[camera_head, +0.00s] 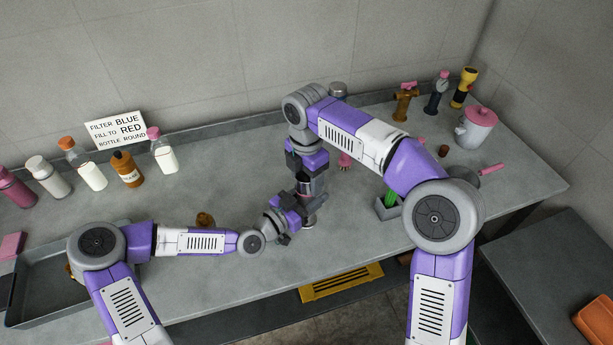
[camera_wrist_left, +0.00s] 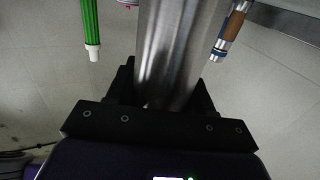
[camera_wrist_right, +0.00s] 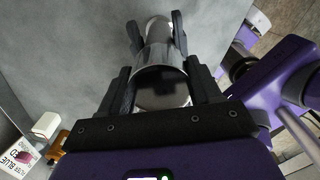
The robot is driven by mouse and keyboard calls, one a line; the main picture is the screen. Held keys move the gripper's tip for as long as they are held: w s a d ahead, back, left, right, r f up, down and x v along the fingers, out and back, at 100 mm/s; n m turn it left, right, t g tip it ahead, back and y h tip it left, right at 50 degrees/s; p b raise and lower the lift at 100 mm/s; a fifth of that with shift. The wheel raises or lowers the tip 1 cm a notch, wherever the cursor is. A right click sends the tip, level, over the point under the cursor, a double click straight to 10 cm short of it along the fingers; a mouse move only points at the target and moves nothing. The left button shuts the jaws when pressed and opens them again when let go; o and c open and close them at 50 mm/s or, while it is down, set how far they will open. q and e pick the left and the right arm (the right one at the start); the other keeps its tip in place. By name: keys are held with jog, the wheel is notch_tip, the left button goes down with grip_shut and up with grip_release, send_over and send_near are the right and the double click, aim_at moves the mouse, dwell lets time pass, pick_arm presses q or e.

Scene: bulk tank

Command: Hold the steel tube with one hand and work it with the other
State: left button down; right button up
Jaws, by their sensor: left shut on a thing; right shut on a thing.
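The steel tube (camera_wrist_left: 178,45) fills the middle of the left wrist view as a shiny upright cylinder between my left gripper's fingers. My left gripper (camera_head: 289,221) is shut on it low down, coming in from the left just above the counter. My right gripper (camera_head: 305,185) comes down from above and is shut on the upper part of the tube. In the right wrist view the tube (camera_wrist_right: 159,55) lies between both fingers, with a dark round end facing the camera. In the head view the grippers hide most of the tube.
Several bottles (camera_head: 128,170) and a sign (camera_head: 116,127) line the counter's back left. A grey tray (camera_head: 50,306) lies at left. A grey holder (camera_head: 385,209) with a green item stands right of the grippers. A pink-lidded pot (camera_head: 474,132), valves and a flashlight (camera_head: 464,88) stand back right.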

jog(key=shift+r, duration=0.15)
jog(key=shift+r, duration=0.95)
jog(key=shift+r, duration=0.1)
jog(key=shift+r, duration=1.9)
pick_arm(q)
jog(key=shift+c, duration=1.8)
grip_release()
